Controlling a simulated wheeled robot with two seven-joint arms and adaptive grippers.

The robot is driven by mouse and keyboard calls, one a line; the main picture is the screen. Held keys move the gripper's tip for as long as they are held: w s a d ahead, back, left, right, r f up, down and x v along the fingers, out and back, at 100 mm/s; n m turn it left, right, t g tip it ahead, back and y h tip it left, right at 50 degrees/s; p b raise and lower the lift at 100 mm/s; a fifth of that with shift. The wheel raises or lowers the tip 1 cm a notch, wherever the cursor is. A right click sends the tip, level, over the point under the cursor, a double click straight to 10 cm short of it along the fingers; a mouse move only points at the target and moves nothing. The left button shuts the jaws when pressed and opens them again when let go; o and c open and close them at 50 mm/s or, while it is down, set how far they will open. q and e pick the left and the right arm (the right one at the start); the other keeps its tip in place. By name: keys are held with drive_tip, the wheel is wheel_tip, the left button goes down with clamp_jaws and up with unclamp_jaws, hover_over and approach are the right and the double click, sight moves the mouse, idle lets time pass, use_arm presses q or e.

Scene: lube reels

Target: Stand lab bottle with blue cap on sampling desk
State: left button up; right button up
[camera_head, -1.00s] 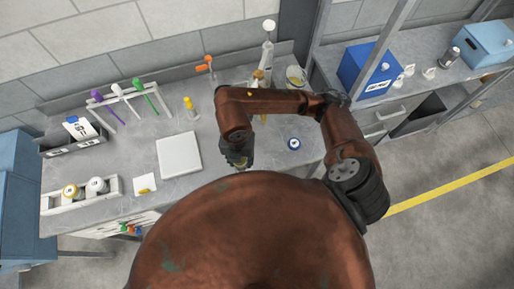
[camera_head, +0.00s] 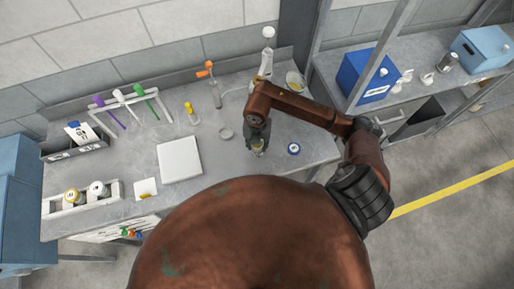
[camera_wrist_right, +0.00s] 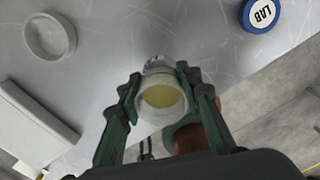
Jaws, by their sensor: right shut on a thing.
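My right gripper (camera_head: 257,152) is over the front right part of the grey sampling desk (camera_head: 205,185). In the right wrist view its fingers (camera_wrist_right: 162,100) are shut around a small clear bottle (camera_wrist_right: 160,97) with yellowish contents and a round, uncapped-looking top. Most of that bottle is hidden in the head view, and I cannot tell whether it touches the desk. A round blue cap (camera_head: 293,148) with a white label lies to the right of the gripper. It reads LAB in the right wrist view (camera_wrist_right: 262,14); no bottle body shows under it. My left gripper is not in view.
A pale ring (camera_head: 226,132) lies left of the gripper, beside a white square plate (camera_head: 179,158). A yellow-capped vial (camera_head: 191,110), an orange-topped item (camera_head: 210,80) and a tube rack (camera_head: 125,98) stand behind. The desk's front edge is close.

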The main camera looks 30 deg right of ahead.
wheel_tip(320, 180, down, 2)
drive_tip(key=shift+s+f+p, duration=0.15)
drive_tip(key=shift+f+p, duration=0.05)
drive_tip(key=shift+p, duration=0.15)
drive_tip(key=shift+a+f, duration=0.1)
drive_tip(key=shift+f, duration=0.2)
drive_tip(key=o, duration=1.2)
drive_tip(key=shift+r, duration=0.1)
drive_tip(key=shift+r, duration=0.25)
wheel_tip(320, 180, up, 12)
drive_tip(key=shift+f+b, duration=0.15)
drive_tip(key=shift+b, duration=0.75)
